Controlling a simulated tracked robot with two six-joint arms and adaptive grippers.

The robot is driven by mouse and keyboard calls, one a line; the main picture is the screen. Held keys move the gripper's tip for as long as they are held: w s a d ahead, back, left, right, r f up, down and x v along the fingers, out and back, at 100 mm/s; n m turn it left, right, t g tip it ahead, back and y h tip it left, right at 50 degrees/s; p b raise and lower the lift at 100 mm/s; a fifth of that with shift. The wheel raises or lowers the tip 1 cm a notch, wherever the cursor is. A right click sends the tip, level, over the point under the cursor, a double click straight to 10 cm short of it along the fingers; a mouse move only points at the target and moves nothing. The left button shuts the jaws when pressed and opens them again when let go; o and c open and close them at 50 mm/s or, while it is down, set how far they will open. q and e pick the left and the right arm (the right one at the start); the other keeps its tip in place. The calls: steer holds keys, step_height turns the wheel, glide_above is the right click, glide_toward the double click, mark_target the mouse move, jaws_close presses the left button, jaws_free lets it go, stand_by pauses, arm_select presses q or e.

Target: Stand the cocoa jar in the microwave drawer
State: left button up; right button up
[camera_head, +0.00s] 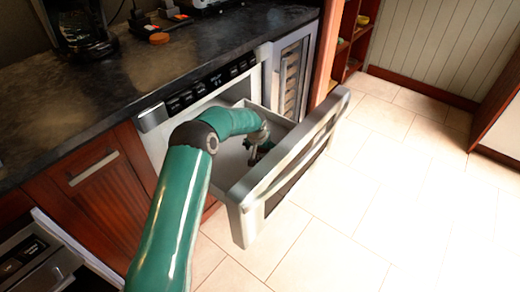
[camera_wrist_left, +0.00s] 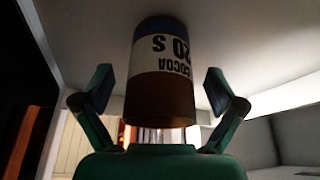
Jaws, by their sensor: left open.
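The microwave drawer (camera_head: 285,165) is pulled out, with its pale interior showing. My left gripper (camera_head: 256,156) reaches down inside it. In the left wrist view the cocoa jar (camera_wrist_left: 162,75) is brown, with a white label and a blue band. It lies between the two fingers of my left gripper (camera_wrist_left: 158,88), with a gap on each side, so the fingers are open and apart from it. Its lettering is inverted in that picture. Its blue end meets the pale drawer floor (camera_wrist_left: 250,35), so it appears to stand upright. I cannot make out the jar in the head view.
A dark countertop (camera_head: 140,80) runs above the drawer, with a coffee maker (camera_head: 82,30) and a small orange-brown round item (camera_head: 159,38) on it. The drawer front (camera_head: 290,165) and side walls surround my gripper. The tiled floor (camera_head: 390,200) to the right is clear.

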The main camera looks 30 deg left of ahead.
arm_select(q)
steer(key=v, duration=1.1)
